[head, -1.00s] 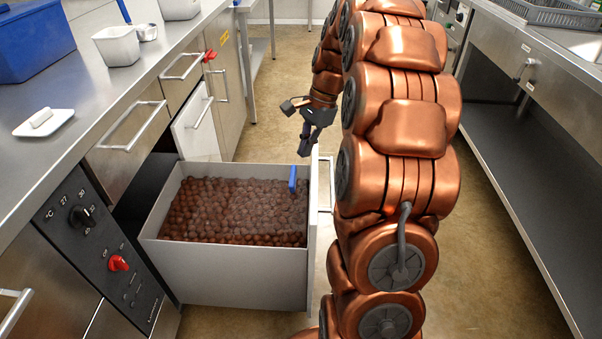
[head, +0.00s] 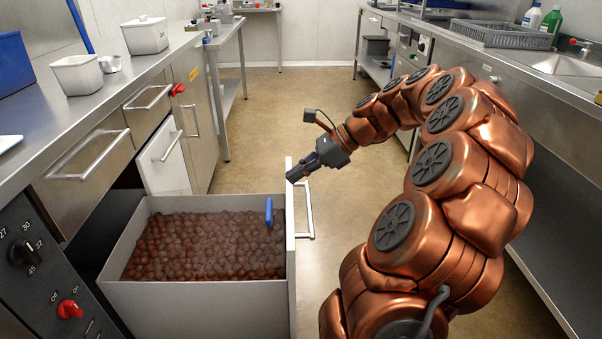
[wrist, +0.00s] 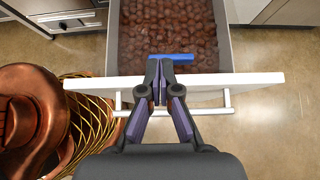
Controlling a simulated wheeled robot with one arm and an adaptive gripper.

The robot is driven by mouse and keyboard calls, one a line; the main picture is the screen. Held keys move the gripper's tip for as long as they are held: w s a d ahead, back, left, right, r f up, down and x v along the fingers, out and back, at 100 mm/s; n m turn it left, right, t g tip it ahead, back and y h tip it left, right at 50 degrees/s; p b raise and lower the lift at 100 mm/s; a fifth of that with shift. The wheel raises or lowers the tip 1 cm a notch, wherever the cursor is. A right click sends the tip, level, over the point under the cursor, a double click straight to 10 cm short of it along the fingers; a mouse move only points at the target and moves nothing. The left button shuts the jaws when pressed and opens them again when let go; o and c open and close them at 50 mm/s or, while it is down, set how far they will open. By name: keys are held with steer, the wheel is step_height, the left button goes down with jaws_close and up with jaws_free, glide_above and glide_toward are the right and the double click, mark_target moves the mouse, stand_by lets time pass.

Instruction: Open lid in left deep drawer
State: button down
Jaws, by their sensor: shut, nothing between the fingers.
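The deep drawer (head: 200,300) stands pulled out at the lower left, with many brown round pieces (head: 205,245) showing inside. A blue handle (head: 269,213) stands upright near the drawer's front panel. It also shows as a blue bar in the wrist view (wrist: 180,58). I cannot tell whether a clear lid lies over the pieces. My gripper (head: 293,177) is shut and empty. It is over the drawer's front panel (wrist: 250,79), with its fingertips close to the blue handle in the wrist view; I see no grip on it.
The drawer's bar handle (head: 310,208) sticks out in front of the panel. A left counter (head: 75,118) holds white tubs (head: 77,75) and a blue bin (head: 12,65). A right counter (head: 480,60) carries a grey basket (head: 500,34). The floor (head: 275,110) between is free.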

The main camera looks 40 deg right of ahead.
steer(key=b+x, duration=0.2)
steer(key=x, duration=0.5)
steer(key=shift+r, duration=0.15)
stand_by(0.7)
stand_by(1.4)
